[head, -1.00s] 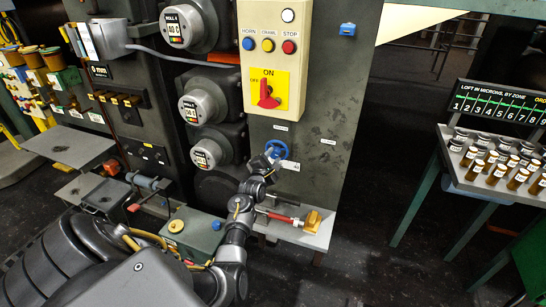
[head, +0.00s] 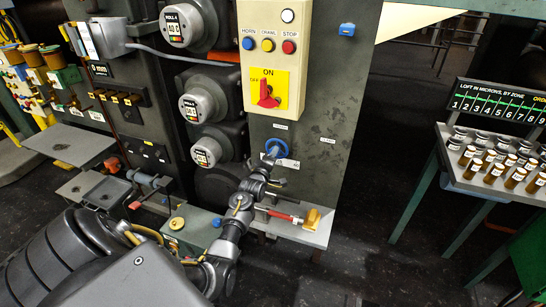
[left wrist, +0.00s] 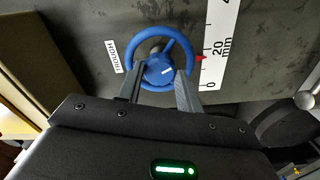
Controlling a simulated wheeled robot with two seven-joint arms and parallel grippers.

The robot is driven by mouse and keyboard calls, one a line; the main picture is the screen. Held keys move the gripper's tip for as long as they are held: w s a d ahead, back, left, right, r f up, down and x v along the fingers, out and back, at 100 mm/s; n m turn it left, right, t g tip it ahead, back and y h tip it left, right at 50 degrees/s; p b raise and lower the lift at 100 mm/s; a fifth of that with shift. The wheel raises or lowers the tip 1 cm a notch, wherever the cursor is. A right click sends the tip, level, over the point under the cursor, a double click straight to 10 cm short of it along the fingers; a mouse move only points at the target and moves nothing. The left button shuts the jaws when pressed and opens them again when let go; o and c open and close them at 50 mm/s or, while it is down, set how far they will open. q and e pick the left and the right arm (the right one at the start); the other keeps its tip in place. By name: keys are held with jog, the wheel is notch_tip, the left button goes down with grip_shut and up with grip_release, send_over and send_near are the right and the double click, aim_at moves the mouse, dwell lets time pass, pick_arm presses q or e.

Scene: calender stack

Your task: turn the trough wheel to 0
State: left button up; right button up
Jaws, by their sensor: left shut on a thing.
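The trough wheel (head: 274,146) is a small blue handwheel on the grey machine face, below the yellow ON/OFF switch. In the left wrist view the blue wheel (left wrist: 143,41) shows its rim, and a hub with a white mark, beside a TROUGH label (left wrist: 114,56). My left gripper (head: 269,164) is at the wheel; in the left wrist view its two fingers (left wrist: 160,82) lie on either side of the hub, across the lower rim, shut on the wheel. A white scale (left wrist: 220,40) stands right of it; its red pointer (left wrist: 201,57) sits between 0 and 20, nearer 20. My right gripper is not seen.
A grey ledge (head: 310,234) with a red-handled tool (head: 284,217) and a yellow block (head: 312,218) lies below the wheel. The control panel (head: 285,22) is above, roll gauges (head: 200,108) to the left. A bench with jars (head: 515,177) stands right; the floor between is clear.

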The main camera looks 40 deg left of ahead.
pick_arm(q)
jog(key=n+p, duration=0.9)
jog(key=n, duration=0.4)
jog(key=shift+r+p, duration=0.1)
jog(key=shift+p, duration=0.2)
dwell(4.1)
